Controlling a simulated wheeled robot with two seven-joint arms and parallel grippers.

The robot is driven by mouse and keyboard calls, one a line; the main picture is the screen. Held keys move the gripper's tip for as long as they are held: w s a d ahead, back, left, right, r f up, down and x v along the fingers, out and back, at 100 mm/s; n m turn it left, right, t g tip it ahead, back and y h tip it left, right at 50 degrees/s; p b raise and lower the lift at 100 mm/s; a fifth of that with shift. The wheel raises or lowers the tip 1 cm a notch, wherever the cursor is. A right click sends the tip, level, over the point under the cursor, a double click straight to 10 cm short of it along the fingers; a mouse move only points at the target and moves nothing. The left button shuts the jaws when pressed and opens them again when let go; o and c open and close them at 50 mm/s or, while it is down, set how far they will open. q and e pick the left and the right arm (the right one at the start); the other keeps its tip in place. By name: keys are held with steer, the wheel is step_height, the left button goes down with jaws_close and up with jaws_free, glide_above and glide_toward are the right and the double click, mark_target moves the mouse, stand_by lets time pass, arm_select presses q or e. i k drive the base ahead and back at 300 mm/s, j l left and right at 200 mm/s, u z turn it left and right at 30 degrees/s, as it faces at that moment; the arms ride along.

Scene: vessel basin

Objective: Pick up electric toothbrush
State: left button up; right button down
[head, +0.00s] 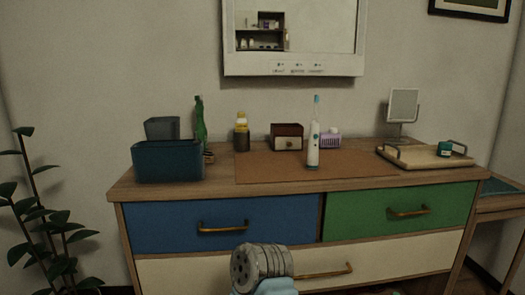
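The electric toothbrush (313,150) is white with a light blue brush head. It stands upright on the brown mat (260,172) on top of the dresser, right of the middle. Nothing touches it that I can see, and its front is unobstructed. Neither of my grippers shows in the head view.
The mat's front is clear.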

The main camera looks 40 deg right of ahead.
mark_target(313, 161)
steer(key=z, duration=1.65)
